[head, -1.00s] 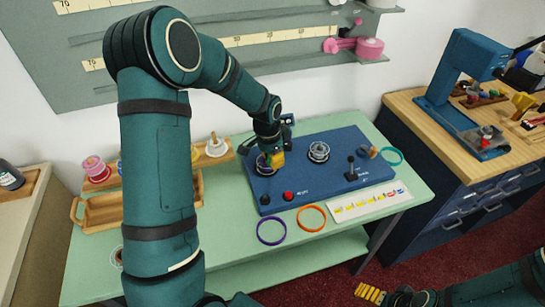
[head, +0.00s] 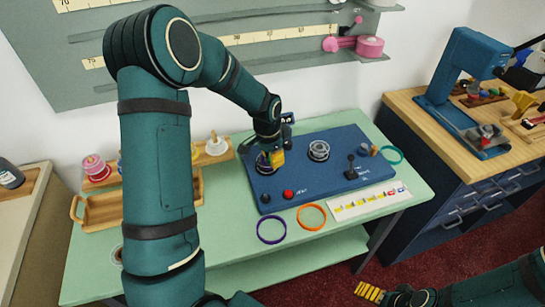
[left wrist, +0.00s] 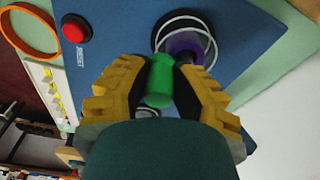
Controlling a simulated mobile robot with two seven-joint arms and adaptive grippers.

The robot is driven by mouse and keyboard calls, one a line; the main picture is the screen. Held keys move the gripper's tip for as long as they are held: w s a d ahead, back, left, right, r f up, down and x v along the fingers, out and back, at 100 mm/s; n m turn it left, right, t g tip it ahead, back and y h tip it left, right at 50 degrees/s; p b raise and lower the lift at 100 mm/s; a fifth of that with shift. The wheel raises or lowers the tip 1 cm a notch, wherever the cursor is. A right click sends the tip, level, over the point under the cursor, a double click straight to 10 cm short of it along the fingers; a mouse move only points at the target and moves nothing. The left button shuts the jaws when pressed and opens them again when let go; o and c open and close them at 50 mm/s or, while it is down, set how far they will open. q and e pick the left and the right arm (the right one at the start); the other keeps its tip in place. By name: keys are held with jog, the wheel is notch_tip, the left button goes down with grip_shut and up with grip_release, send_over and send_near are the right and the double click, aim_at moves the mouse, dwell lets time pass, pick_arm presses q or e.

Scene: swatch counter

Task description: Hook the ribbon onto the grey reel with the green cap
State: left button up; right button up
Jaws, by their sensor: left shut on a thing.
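My left gripper (head: 274,160) is over the left part of the blue panel (head: 297,176). In the left wrist view its yellow fingers are shut on a green cylindrical piece (left wrist: 159,80), which looks like the green cap. A reel with pale rims and a purple core (left wrist: 184,42) is just beyond the fingertips; the gripper partly covers it in the head view. A grey reel (head: 318,151) stands on the panel to the right of the gripper. I cannot make out a ribbon. My right gripper (head: 370,293) is at the bottom edge; its jaw opening is unclear.
A red button (head: 288,194) and a black joystick (head: 351,168) are on the panel. A purple ring (head: 271,230), an orange ring (head: 311,217) and a green ring (head: 391,155) lie on the counter. A wooden tray (head: 90,222) is at the left.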

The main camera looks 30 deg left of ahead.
pick_arm(q)
jog(key=shift+s+d+f, duration=0.1)
jog(key=shift+s+f, duration=0.1)
jog(key=shift+f, duration=0.2)
jog(key=shift+c, duration=0.5)
jog(key=shift+o, duration=0.2)
jog(key=shift+s+f+b, duration=0.25)
jog(key=shift+f+b, duration=0.25)
jog(key=shift+f, duration=0.1)
dwell(0.5)
jog(key=shift+w+r+p, duration=0.15)
jog(key=shift+r+p, duration=0.3)
jog(key=shift+r, duration=0.05)
jog(key=shift+w+r+p, duration=0.15)
jog(key=shift+r+p, duration=0.25)
jog(key=shift+r, duration=0.1)
grip_shut()
jog(key=shift+w+r+p, duration=0.1)
jog(key=shift+r+p, duration=0.95)
jog(key=shift+r, duration=0.65)
jog(key=shift+w, duration=0.1)
